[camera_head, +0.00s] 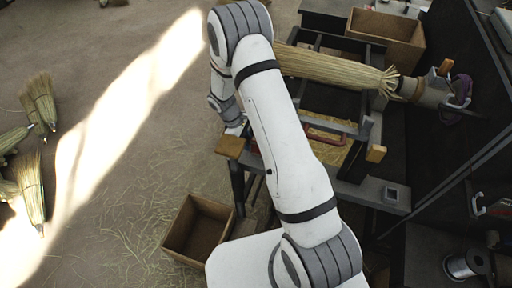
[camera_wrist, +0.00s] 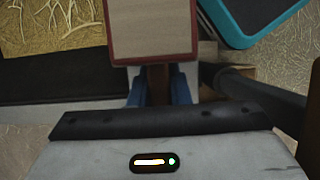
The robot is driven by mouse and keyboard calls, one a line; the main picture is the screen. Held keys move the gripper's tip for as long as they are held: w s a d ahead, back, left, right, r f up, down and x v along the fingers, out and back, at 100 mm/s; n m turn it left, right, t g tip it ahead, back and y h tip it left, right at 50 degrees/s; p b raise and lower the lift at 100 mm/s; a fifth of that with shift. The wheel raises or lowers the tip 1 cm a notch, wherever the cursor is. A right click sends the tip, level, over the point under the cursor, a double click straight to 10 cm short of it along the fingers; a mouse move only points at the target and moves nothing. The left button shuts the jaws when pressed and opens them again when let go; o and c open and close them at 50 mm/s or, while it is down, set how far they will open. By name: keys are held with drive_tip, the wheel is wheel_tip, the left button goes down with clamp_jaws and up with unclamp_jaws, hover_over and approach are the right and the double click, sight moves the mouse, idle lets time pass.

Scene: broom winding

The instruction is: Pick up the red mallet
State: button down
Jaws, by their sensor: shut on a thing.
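The red mallet (camera_wrist: 152,30) fills the top middle of the wrist view. Its head has a pale beige face with a dark red border. A brown handle (camera_wrist: 158,82) runs down from the head between the blue fingertips of my gripper (camera_wrist: 158,92). My gripper is shut on this handle. The lower part of the handle is hidden behind the gripper body.
A broom (camera_head: 330,68) lies across the winding bench, its end at the clamp on the right. An open wooden box (camera_head: 181,224) stands on the floor. Straw bundles (camera_head: 30,185) lie at left. A teal-edged object (camera_wrist: 240,38) is near the mallet.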

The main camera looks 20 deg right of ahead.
drive_tip(key=w+a+b, duration=0.2)
drive_tip(key=w+a, duration=0.6)
drive_tip(key=a, duration=0.4)
drive_tip(key=c, duration=1.9)
unclamp_jaws()
clamp_jaws()
